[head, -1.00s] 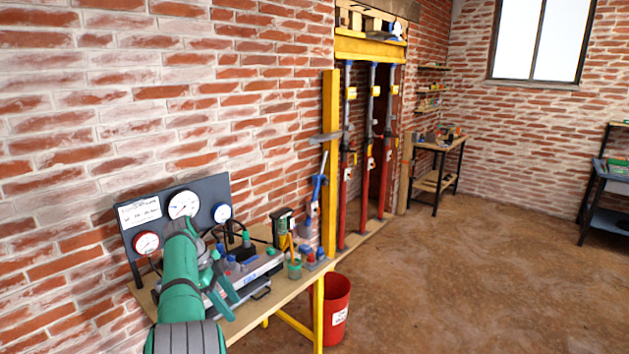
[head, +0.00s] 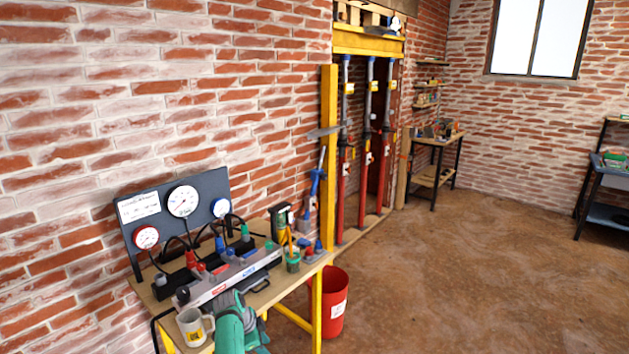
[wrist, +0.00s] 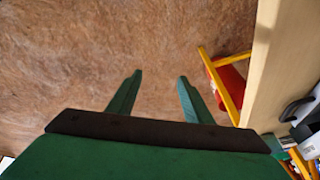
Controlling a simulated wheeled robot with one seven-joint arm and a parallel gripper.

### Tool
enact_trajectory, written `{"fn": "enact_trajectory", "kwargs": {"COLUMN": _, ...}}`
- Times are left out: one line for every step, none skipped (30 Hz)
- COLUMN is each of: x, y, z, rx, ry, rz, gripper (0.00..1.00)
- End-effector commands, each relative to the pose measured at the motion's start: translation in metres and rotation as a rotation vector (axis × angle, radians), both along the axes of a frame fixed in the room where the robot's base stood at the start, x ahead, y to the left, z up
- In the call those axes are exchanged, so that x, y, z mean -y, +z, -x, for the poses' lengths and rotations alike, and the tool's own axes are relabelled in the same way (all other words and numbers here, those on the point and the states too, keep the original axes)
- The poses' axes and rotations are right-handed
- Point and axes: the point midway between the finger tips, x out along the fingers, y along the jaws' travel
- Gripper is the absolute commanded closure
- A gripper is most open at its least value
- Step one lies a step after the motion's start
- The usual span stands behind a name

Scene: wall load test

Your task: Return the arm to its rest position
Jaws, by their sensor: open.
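My gripper (wrist: 155,92) shows in the wrist view with its two green fingers apart and nothing between them. Bare brown floor (wrist: 90,60) lies beyond the fingertips. In the head view, part of my green arm (head: 235,328) is low at the front edge of the workbench (head: 268,296), beside a mug (head: 193,326). The fingers cannot be made out in the head view. The bench edge (wrist: 262,75) runs along the right of the wrist view, apart from the fingers.
The bench holds a gauge panel (head: 181,212), a long manifold block (head: 230,283) and several small items. A red bucket (head: 334,300) stands by the yellow bench leg (head: 316,315). Red props (head: 365,185) stand in the wall opening.

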Motion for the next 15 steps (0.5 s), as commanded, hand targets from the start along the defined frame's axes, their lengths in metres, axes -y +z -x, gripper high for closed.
{"fn": "enact_trajectory", "kwargs": {"x": 0.01, "y": -0.025, "z": 0.006, "rx": 0.009, "ry": 0.027, "rz": 0.002, "gripper": 0.54}}
{"fn": "enact_trajectory", "kwargs": {"x": 0.015, "y": -0.036, "z": 0.009, "rx": 0.015, "ry": 0.045, "rz": 0.003, "gripper": 0.54}}
{"fn": "enact_trajectory", "kwargs": {"x": 0.022, "y": -0.051, "z": 0.012, "rx": 0.024, "ry": 0.068, "rz": 0.002, "gripper": 0.54}}
{"fn": "enact_trajectory", "kwargs": {"x": 0.027, "y": -0.062, "z": 0.015, "rx": 0.034, "ry": 0.084, "rz": 0.003, "gripper": 0.54}}
{"fn": "enact_trajectory", "kwargs": {"x": 0.034, "y": -0.073, "z": 0.018, "rx": 0.041, "ry": 0.101, "rz": 0.004, "gripper": 0.54}}
{"fn": "enact_trajectory", "kwargs": {"x": 0.042, "y": -0.087, "z": 0.023, "rx": 0.052, "ry": 0.124, "rz": 0.007, "gripper": 0.54}}
{"fn": "enact_trajectory", "kwargs": {"x": 0.048, "y": -0.097, "z": 0.026, "rx": 0.061, "ry": 0.14, "rz": 0.008, "gripper": 0.54}}
{"fn": "enact_trajectory", "kwargs": {"x": 0.054, "y": -0.107, "z": 0.031, "rx": 0.067, "ry": 0.159, "rz": 0.01, "gripper": 0.54}}
{"fn": "enact_trajectory", "kwargs": {"x": 0.062, "y": -0.119, "z": 0.037, "rx": 0.079, "ry": 0.181, "rz": 0.013, "gripper": 0.54}}
{"fn": "enact_trajectory", "kwargs": {"x": 0.068, "y": -0.128, "z": 0.041, "rx": 0.088, "ry": 0.197, "rz": 0.016, "gripper": 0.54}}
{"fn": "enact_trajectory", "kwargs": {"x": 0.073, "y": -0.137, "z": 0.047, "rx": 0.095, "ry": 0.215, "rz": 0.019, "gripper": 0.54}}
{"fn": "enact_trajectory", "kwargs": {"x": 0.08, "y": -0.148, "z": 0.054, "rx": 0.107, "ry": 0.24, "rz": 0.022, "gripper": 0.54}}
{"fn": "enact_trajectory", "kwargs": {"x": 0.085, "y": -0.156, "z": 0.06, "rx": 0.116, "ry": 0.257, "rz": 0.025, "gripper": 0.54}}
{"fn": "enact_trajectory", "kwargs": {"x": 0.09, "y": -0.164, "z": 0.066, "rx": 0.123, "ry": 0.276, "rz": 0.029, "gripper": 0.54}}
{"fn": "enact_trajectory", "kwargs": {"x": 0.096, "y": -0.174, "z": 0.075, "rx": 0.135, "ry": 0.3, "rz": 0.035, "gripper": 0.54}}
